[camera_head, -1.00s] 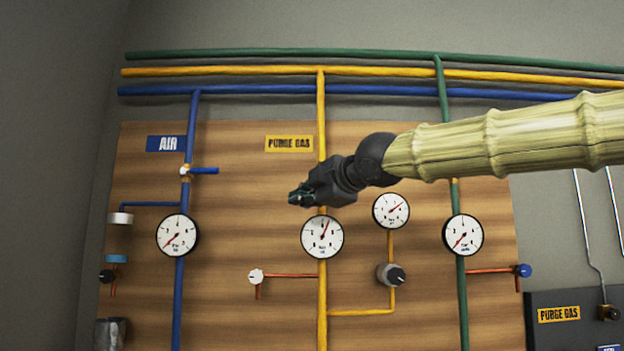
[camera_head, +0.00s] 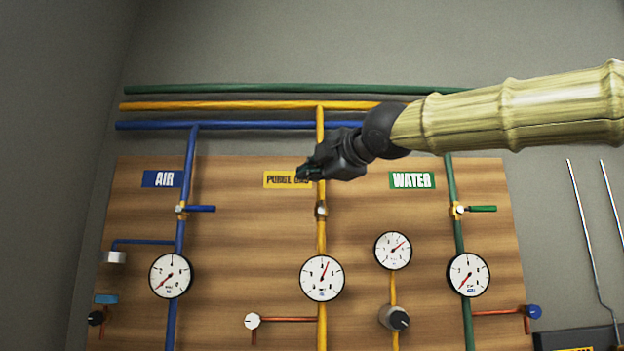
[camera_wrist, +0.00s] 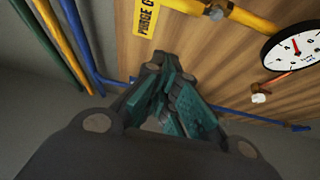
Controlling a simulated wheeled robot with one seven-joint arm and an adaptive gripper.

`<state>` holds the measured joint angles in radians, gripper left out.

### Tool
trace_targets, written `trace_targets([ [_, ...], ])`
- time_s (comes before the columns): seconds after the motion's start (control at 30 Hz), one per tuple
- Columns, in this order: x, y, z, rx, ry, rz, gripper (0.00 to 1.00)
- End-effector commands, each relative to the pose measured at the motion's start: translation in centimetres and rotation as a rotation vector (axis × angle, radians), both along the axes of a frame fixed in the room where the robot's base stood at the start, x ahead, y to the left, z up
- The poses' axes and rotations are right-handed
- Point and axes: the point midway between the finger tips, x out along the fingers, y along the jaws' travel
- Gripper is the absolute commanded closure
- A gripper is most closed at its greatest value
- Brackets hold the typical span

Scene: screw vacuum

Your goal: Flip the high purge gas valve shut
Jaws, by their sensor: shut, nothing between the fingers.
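The high purge gas valve (camera_head: 321,209) is a small fitting on the yellow purge gas pipe (camera_head: 322,235), above the round gauge. No sideways handle shows on it; I cannot make out its lever clearly. In the wrist view the valve (camera_wrist: 216,12) is at the top edge, beyond the fingers. My gripper (camera_head: 309,173) is shut and empty. In the head view it appears just above the valve, in front of the pipe and partly over the PURGE GAS label (camera_head: 280,180). In the wrist view my gripper (camera_wrist: 178,105) points toward the panel, apart from the valve.
The air valve (camera_head: 181,209) has a blue handle pointing right, and the water valve (camera_head: 459,210) a green one. A purge gas gauge (camera_head: 322,278) sits below. A white knob (camera_head: 252,321) and a black knob (camera_head: 394,317) are lower. Horizontal pipes (camera_head: 220,105) run along the top.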

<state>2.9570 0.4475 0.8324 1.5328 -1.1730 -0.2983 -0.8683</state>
Motion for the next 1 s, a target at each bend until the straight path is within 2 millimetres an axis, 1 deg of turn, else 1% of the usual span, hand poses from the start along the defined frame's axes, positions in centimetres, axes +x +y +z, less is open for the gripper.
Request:
trace_targets([
  [0.03, 0.6, 0.4, 0.4, -0.004, 0.001, -0.002, 1.00],
  [0.4, 4.5, 2.6, 0.4, -0.002, 0.001, -0.002, 1.00],
  [0.77, 6.6, 3.9, 0.3, -0.002, 0.001, -0.001, 1.00],
  [0.8, 6.8, 3.8, 0.3, -0.001, 0.001, -0.002, 1.00],
  [0.9, 7.0, 2.4, 0.3, 0.002, 0.001, -0.002, 1.00],
  [1.0, 7.1, 1.5, 0.4, 0.001, 0.001, -0.001, 1.00],
])
